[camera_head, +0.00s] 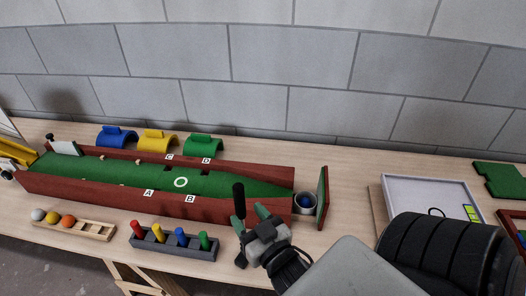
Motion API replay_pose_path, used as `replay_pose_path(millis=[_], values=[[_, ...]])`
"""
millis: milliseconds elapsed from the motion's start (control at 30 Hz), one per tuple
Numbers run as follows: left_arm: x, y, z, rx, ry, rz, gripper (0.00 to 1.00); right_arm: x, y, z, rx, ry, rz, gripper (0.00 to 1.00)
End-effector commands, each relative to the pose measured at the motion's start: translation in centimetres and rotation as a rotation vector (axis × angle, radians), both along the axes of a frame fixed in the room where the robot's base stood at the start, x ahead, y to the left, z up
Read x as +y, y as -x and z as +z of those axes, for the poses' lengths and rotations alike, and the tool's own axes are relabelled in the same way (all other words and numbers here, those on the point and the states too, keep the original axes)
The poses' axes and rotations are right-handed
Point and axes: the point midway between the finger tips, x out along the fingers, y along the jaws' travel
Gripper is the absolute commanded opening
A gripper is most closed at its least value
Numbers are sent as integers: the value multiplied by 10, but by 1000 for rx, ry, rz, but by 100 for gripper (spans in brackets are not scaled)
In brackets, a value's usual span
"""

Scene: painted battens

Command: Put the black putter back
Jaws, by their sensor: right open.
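The black putter's dark upright handle (238,196) shows at the near wall of the green-floored, red-walled course. Its lower end is hidden behind my right gripper. My right gripper (251,217) is open, with its green-tipped fingers spread. The handle rises just beside and above its left fingertip; I cannot tell whether the putter stands between the fingers. My left gripper is not in view.
The red-walled course (60,186) fills the table's middle. In front are a dark rack (203,252) of coloured pegs and a wooden ball holder (100,233). Coloured arches (157,139) stand behind.

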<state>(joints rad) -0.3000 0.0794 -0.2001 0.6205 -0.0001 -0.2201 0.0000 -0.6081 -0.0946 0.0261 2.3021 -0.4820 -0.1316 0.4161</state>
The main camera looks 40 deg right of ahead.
Motion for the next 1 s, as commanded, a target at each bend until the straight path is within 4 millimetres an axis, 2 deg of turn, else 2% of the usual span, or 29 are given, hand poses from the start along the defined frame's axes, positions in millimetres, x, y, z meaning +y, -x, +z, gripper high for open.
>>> replay_pose_path(millis=[100,300,500,733,767,867,967,1000], values=[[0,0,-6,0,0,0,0,3,25,-3,4,-2,-1,51],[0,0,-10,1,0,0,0,7,52,-2,3,-1,0,51],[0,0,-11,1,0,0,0,9,63,0,-1,0,0,51],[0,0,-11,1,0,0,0,10,63,-4,7,-2,2,51],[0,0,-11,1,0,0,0,11,62,-9,16,-4,5,51],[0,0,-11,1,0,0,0,19,57,-46,85,-22,28,51],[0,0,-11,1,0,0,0,34,54,-113,215,-45,68,51],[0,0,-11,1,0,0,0,42,55,-145,279,-54,89,51]])
